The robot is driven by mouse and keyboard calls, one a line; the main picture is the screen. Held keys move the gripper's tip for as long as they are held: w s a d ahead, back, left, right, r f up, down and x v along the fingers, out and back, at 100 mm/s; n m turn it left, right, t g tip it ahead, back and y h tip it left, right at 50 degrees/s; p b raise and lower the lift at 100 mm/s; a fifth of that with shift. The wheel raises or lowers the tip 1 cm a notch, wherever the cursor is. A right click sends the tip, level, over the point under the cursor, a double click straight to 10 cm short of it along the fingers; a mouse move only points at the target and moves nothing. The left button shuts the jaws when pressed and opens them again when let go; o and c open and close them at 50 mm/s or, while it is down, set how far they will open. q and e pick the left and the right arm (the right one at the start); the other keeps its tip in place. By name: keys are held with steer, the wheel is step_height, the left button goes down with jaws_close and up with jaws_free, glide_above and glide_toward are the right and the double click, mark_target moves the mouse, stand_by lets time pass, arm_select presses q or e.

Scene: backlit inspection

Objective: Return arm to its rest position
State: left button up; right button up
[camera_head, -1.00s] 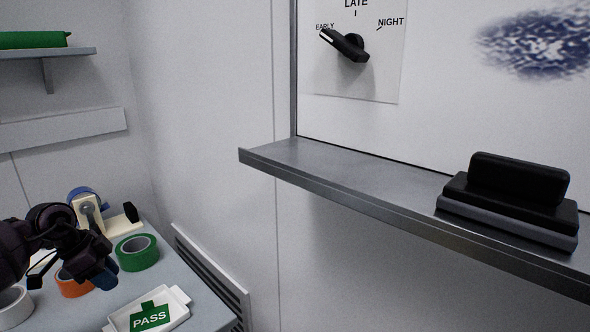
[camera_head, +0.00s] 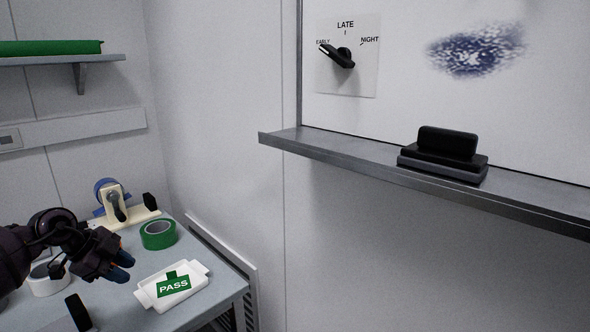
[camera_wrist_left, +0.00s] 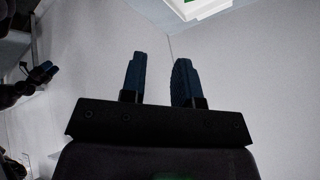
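My left gripper (camera_head: 122,267) is at lower left in the head view, over the grey table and just left of the white tray marked PASS. In the left wrist view its two blue fingers (camera_wrist_left: 160,80) stand apart with nothing between them. Its dark arm comes in from the left edge in the head view. At the left of the wrist view a dark gripper with blue tips (camera_wrist_left: 42,72) shows, seemingly my right one. It is too small to tell its state. The right arm does not show clearly in the head view.
The table (camera_head: 215,300) holds the white PASS tray (camera_head: 192,274), green tape (camera_head: 158,235), white tape (camera_head: 47,284), a cream-and-blue device (camera_head: 115,204) and a black upright piece (camera_head: 77,313). A metal ledge (camera_head: 330,152) carries a black block (camera_head: 445,150). A three-setting knob (camera_head: 342,57) points to EARLY.

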arm_select(q)
steer(key=w+d+r+m+t+h, duration=0.1)
steer(key=d+r+m+t+h, duration=0.15)
steer(key=d+t, duration=0.3)
steer(key=d+r+m+t+h, duration=0.2)
steer(key=d+r+t+h, duration=0.2)
steer(key=d, duration=0.3)
steer(key=s+f+n+t+y+p, duration=0.1)
steer(key=s+f+n+y, duration=0.45)
steer(key=f, duration=0.35)
steer(key=s+f+n+t+y, duration=0.1)
steer(key=s+f+n+y, duration=0.3)
steer(key=s+f+n, duration=0.4)
steer(key=s+f+n+g+y, duration=0.1)
steer(key=s+f+n+g, duration=0.1)
steer(key=s+f, duration=0.4)
steer(key=s+d+f+n+g+y+p, duration=0.1)
steer(key=s+f+n+g, duration=0.2)
steer(key=s+f, duration=0.4)
steer(key=s+n, duration=0.1)
steer(key=s, duration=0.6)
steer(key=shift+d+f+y, duration=0.15)
steer(key=shift+d+y, duration=0.15)
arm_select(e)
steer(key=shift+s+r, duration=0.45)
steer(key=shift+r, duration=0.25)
